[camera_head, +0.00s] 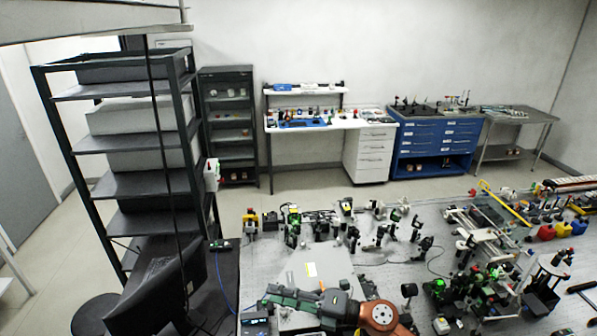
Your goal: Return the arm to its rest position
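My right arm comes in at the bottom centre, with an orange-brown joint (381,316) and a grey link. My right gripper (270,297) points left, low over the front of the optical bench (385,272), close to a light grey box (318,268) with a white and yellow label. The fingers are small and dark here, and I cannot tell whether they are apart or shut. I see nothing clearly held. My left arm and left gripper are not in view.
Optical mounts (375,235) crowd the bench behind and right of the gripper. A small display box (255,325) stands at its near left edge. A black monitor (165,290) stands left. A dark shelf rack (120,185), white workbench (320,124) and blue cabinet (432,142) stand behind.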

